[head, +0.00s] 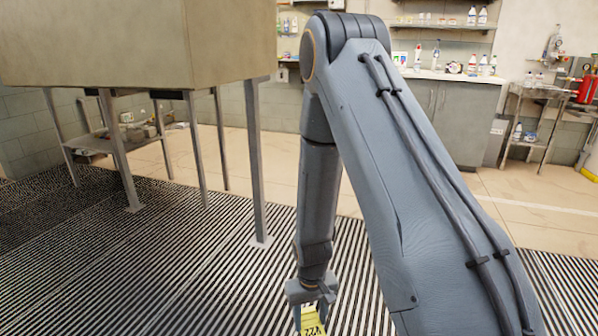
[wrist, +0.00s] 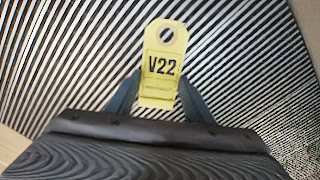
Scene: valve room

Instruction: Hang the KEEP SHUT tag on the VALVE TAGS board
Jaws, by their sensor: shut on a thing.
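My gripper (head: 312,298) points down low in the head view, above the striped floor. It is shut on a yellow tag (head: 311,322), whose lower part is cut off by the frame's bottom edge. In the wrist view the tag (wrist: 163,65) stands between the two fingers, with its round hole at the far end, clear of them. It reads "V22"; the small line below is too small to read, so I cannot tell whether it says KEEP SHUT. The VALVE TAGS board is not seen in either view.
A large beige tank (head: 120,45) on several metal legs stands at the left. A grey cabinet (head: 455,112) with bottles is at the back, and a metal stand (head: 530,125) and a red cylinder (head: 587,88) are at the right. The floor (head: 200,245) between is open.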

